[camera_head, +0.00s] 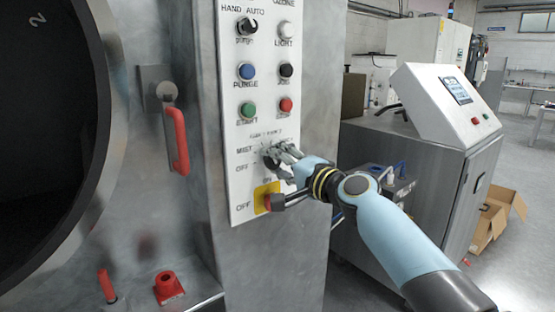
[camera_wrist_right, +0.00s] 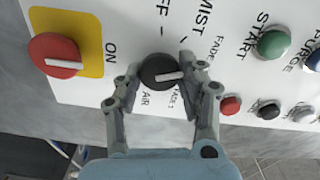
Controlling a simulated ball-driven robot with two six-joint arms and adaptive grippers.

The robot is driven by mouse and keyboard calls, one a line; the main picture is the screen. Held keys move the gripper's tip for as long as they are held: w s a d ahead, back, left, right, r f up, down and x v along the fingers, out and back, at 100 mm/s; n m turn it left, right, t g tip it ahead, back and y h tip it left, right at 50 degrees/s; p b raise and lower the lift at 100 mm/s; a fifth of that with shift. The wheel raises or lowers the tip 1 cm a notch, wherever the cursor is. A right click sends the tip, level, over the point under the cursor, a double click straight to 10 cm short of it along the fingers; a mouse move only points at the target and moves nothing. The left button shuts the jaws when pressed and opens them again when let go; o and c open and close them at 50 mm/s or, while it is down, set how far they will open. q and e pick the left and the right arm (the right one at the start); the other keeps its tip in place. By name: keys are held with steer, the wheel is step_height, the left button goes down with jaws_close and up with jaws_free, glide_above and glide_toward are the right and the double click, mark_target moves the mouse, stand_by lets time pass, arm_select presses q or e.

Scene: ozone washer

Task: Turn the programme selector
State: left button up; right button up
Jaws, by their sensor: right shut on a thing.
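The programme selector is a round black knob with a white pointer bar (camera_wrist_right: 159,72), on a white control panel (camera_head: 239,185). In the right wrist view its bar points to the right, between the FADE and AIR lettering. My right gripper (camera_wrist_right: 161,70) is shut on the knob, one finger on each side of it. In the head view the right gripper (camera_head: 274,158) reaches in from the right and its fingers largely hide the dark knob (camera_head: 270,163). My left gripper is not in view.
A red main switch on a yellow plate (camera_head: 263,194) sits just below. Green (camera_head: 248,110), red (camera_head: 286,104), blue (camera_head: 247,71) and black (camera_head: 286,70) buttons are above. A round door opening with a red handle (camera_head: 176,142) is at left. A grey cabinet (camera_head: 420,165) stands right.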

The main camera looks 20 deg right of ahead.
steer(key=m+p, duration=0.1)
steer(key=m, duration=0.3)
steer(key=shift+f, duration=0.1)
steer(key=shift+f+m+p, duration=0.15)
steer(key=shift+m+p, duration=0.4)
steer(key=shift+m, duration=1.65)
steer(key=o, duration=1.1)
steer(key=shift+o, duration=0.2)
steer(key=v, duration=1.2)
